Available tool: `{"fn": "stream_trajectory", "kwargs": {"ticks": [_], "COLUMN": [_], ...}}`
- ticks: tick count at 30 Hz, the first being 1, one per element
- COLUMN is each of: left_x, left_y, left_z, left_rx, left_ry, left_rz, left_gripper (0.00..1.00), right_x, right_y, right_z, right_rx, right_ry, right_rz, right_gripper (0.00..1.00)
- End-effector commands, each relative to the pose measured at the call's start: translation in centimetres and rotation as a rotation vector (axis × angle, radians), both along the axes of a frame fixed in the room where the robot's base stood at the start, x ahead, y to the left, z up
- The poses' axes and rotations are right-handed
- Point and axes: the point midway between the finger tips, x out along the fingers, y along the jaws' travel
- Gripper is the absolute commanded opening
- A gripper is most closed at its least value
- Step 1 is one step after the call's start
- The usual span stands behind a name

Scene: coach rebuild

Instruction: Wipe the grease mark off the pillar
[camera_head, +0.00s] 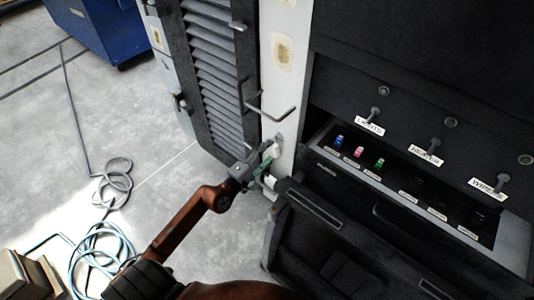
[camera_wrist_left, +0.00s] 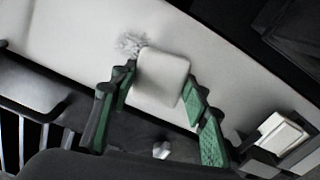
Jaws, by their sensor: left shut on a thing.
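The pillar (camera_head: 287,95) is a pale upright post between the louvred door and the dark panel; in the left wrist view the pillar (camera_wrist_left: 75,32) runs diagonally. A grey, streaky grease mark (camera_wrist_left: 131,43) shows on it, just beyond the held block. In the head view a small grey smudge (camera_head: 280,139) shows near the gripper. My left gripper (camera_head: 262,164) is at the pillar's lower part. Its green-padded fingers are shut on a white rounded block (camera_wrist_left: 162,77). I cannot tell whether the block touches the pillar. My right gripper is out of view.
A louvred door (camera_head: 212,75) with a wire handle (camera_head: 270,110) stands left of the pillar. A switch panel (camera_head: 420,135) and an open tray (camera_head: 395,180) with coloured fuses are on the right. A tan-edged patch (camera_head: 283,53) is higher on the pillar. Hoses (camera_head: 115,185) lie on the floor.

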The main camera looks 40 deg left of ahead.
Motion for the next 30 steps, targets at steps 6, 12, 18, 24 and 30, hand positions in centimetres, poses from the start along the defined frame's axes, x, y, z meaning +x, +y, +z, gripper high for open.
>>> {"fn": "stream_trajectory", "kwargs": {"ticks": [6, 12, 18, 24, 30], "left_x": [0.0, 0.1, 0.4, 0.8, 1.2], "left_y": [0.0, 0.0, 0.0, -0.1, -0.1], "left_z": [0.0, 0.0, 0.0, 0.0, 0.0], "left_rx": [0.000, 0.000, 0.000, -0.001, -0.001], "left_ry": [0.000, 0.000, -0.001, 0.000, 0.000], "left_rz": [0.000, 0.000, 0.000, 0.000, 0.000], "left_gripper": [0.23, 0.23, 0.23, 0.23, 0.23], "right_x": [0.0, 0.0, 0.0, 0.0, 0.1], "right_y": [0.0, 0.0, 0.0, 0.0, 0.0], "right_z": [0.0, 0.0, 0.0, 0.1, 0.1], "right_rx": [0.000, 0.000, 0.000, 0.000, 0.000], "right_ry": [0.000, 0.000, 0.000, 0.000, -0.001], "right_rz": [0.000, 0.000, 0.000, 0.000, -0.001], "right_gripper": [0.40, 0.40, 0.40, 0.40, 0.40]}}
